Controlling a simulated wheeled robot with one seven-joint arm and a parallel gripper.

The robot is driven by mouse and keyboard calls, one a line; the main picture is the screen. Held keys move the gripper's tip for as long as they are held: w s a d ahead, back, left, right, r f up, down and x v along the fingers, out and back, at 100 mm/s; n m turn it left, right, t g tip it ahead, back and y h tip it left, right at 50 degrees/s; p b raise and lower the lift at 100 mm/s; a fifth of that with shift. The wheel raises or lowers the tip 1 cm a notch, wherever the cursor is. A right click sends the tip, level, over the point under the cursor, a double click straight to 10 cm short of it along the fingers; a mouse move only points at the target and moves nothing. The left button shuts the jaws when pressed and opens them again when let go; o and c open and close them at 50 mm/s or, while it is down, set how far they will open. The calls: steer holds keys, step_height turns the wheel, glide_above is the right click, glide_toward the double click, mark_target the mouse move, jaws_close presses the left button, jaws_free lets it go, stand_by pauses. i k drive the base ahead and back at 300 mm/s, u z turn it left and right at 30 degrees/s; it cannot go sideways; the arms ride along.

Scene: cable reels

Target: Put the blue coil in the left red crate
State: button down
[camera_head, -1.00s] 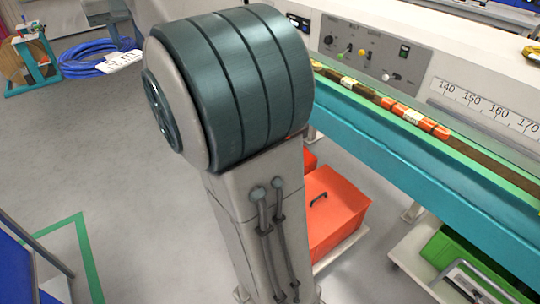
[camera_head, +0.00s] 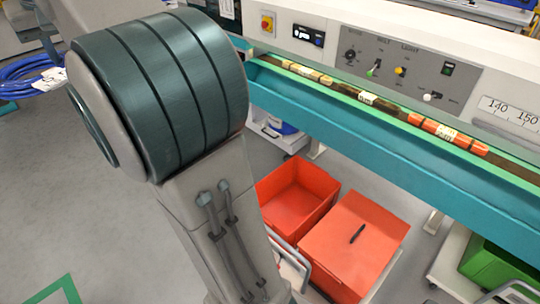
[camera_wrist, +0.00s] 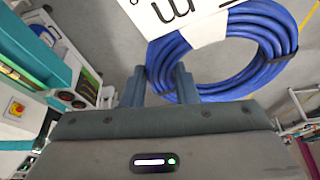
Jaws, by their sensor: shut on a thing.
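The blue coil (camera_head: 22,82) is at the left edge of the head view, partly cut off, with a white tag (camera_head: 50,79). In the wrist view the coil (camera_wrist: 262,90) is a large ring with its white tag (camera_wrist: 185,18) across its upper left. My gripper (camera_wrist: 160,82) is shut on the coil's near left side.
A second red crate (camera_head: 370,262), closed on top with a black handle, stands right of the open one. A long teal-edged machine bench (camera_head: 370,140) runs behind them. A green crate (camera_head: 497,265) is at lower right.

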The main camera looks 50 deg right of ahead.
mark_target(292, 214)
steer(key=i, duration=2.1)
steer(key=z, duration=3.25)
steer(key=i, duration=0.5)
steer(key=z, duration=0.05)
